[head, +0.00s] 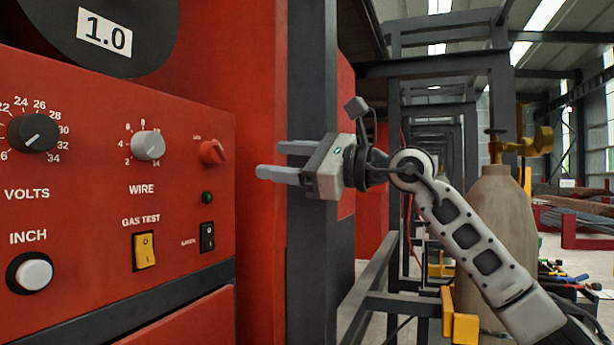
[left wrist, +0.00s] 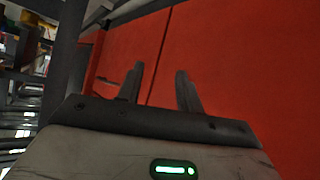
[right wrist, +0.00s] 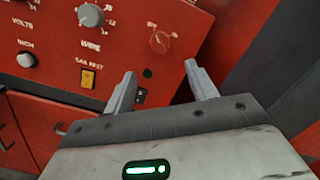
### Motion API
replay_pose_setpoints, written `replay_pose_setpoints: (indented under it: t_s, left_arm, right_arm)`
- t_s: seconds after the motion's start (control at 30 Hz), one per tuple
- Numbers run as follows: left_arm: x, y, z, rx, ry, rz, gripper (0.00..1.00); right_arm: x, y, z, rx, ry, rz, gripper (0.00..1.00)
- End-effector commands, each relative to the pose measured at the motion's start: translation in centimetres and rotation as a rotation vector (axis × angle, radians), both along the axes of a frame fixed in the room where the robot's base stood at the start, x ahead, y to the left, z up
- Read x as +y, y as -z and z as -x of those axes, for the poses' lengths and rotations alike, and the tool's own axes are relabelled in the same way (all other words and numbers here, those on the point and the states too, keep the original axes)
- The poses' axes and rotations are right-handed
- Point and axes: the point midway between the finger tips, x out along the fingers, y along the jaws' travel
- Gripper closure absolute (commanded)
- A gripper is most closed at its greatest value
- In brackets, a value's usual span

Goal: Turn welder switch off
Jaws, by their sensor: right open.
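The red welder panel (head: 75,110) fills the left of the head view. A small red rotary knob (head: 212,152) sits at its upper right and also shows in the right wrist view (right wrist: 160,41); its label is too blurred to read surely. A black rocker switch (head: 207,237) is below it, under a dark green lamp (head: 207,198). My right gripper (head: 275,160) is open and empty, right of the knob, fingers pointing at the panel, apart from it. My left gripper (left wrist: 160,82) is open and empty, facing a plain red surface (left wrist: 225,60); it is outside the head view.
The panel also carries a black volts knob (head: 33,132), a grey wire knob (head: 148,146), a yellow gas test switch (head: 144,250) and a white inch button (head: 34,275). A dark steel post (head: 312,270) stands behind my right gripper. A tan gas cylinder (head: 497,220) stands at right.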

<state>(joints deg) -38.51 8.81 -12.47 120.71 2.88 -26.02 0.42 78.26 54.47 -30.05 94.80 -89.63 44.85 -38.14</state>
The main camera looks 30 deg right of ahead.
Motion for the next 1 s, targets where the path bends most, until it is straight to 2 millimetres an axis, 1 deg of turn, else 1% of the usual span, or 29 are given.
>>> replay_pose_setpoints:
  t_s: [0.03, 0.1, 0.2, 0.4, 0.87, 0.93, 0.97, 1.0]
  left_arm:
    - [-0.1, 0.4, 0.0, -0.003, 0.000, 0.006, 0.64]
    - [-0.1, 0.5, -0.1, -0.005, -0.002, 0.013, 0.64]
    - [-0.3, 0.4, -0.1, -0.007, -0.006, 0.022, 0.64]
    - [-0.5, 0.1, -0.2, -0.013, -0.014, 0.037, 0.64]
    - [-0.4, 0.2, -0.1, -0.008, -0.015, 0.035, 0.64]
    - [-0.4, 0.3, -0.1, -0.008, -0.014, 0.034, 0.64]
    - [-0.4, 0.3, -0.1, -0.007, -0.014, 0.033, 0.64]
    - [-0.4, 0.3, -0.1, -0.007, -0.014, 0.033, 0.64]
  right_arm:
    - [-0.7, 0.4, 0.8, 0.000, 0.003, 0.001, 0.43]
    - [-1.4, 0.5, 1.7, 0.000, 0.002, 0.002, 0.43]
    - [-2.1, 0.5, 2.6, 0.000, 0.001, 0.000, 0.43]
    - [-2.6, 0.4, 3.3, 0.000, 0.000, 0.002, 0.43]
    - [-2.5, 0.4, 3.3, 0.001, -0.002, 0.000, 0.43]
    - [-1.9, 0.7, 3.2, 0.005, -0.021, -0.020, 0.43]
    - [-1.4, 1.1, 3.1, 0.010, -0.040, -0.039, 0.43]
    - [-0.4, 1.7, 2.9, 0.019, -0.075, -0.080, 0.43]
